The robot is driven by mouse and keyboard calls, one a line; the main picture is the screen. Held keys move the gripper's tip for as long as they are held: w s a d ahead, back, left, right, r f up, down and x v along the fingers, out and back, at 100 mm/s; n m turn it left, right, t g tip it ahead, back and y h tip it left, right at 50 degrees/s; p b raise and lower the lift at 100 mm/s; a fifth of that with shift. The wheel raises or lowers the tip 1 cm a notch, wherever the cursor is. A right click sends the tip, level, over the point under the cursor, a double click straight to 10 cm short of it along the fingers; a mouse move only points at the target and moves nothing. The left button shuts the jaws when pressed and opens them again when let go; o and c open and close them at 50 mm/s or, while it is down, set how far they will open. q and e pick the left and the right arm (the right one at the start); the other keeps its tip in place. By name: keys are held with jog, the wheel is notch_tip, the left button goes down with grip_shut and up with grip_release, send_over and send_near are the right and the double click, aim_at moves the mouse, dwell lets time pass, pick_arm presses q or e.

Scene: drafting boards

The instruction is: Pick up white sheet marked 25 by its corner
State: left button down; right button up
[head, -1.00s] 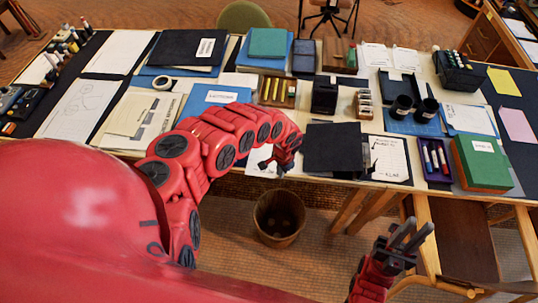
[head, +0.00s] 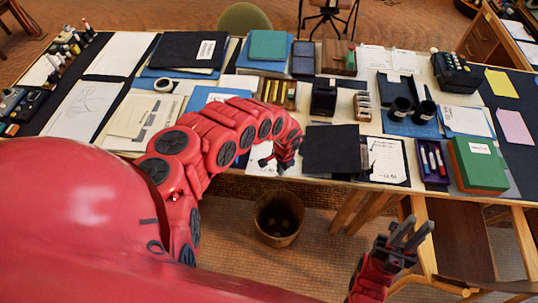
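No mark 25 is readable in the head view, so I cannot tell for sure which sheet bears it. A white sheet (head: 254,168) lies near the table's front edge, partly hidden by my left arm. My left gripper (head: 274,163) is over this sheet, fingers pointing down and apart, with nothing seen between them. Whether the fingertips touch the sheet is unclear. My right gripper (head: 410,236) is in front of the table at the lower right, fingers pointing up, apart and empty.
A dark square board (head: 331,149) lies just right of my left gripper, beside a sheet with writing (head: 386,156). A purple tray (head: 432,162) and a green box (head: 479,165) stand further right. A bin (head: 279,217) stands on the floor below the table edge.

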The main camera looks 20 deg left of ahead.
pick_arm(q)
jog(key=shift+r+p, duration=1.8)
jog(key=shift+r, duration=0.55)
